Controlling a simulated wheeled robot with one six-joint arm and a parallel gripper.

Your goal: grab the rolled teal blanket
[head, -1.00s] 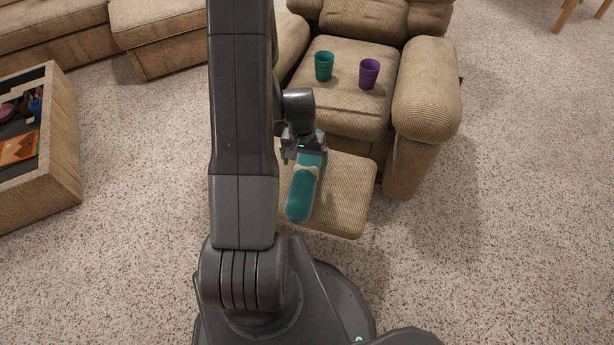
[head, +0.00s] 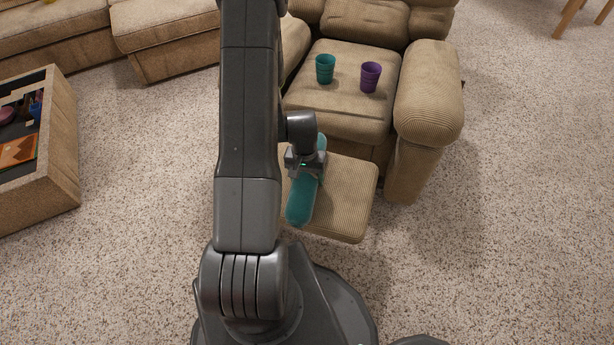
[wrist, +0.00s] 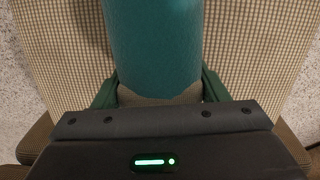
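The rolled teal blanket (head: 301,205) lies lengthwise on the tan footrest of the recliner. My gripper (head: 305,172) is over its middle and hides part of it. In the wrist view the blanket (wrist: 153,45) runs up from my gripper (wrist: 160,90), with a beige band (wrist: 160,99) around it close to the gripper body. One finger is on each side of the roll, right by its edges. I cannot tell whether the fingers press on it or leave a small gap.
The footrest (head: 347,200) has bare room right of the blanket. A teal cup (head: 325,69) and a purple cup (head: 370,77) stand on the recliner seat (head: 345,110). A tan ottoman with a tray of items (head: 50,165) is at left. Open carpet lies to the right.

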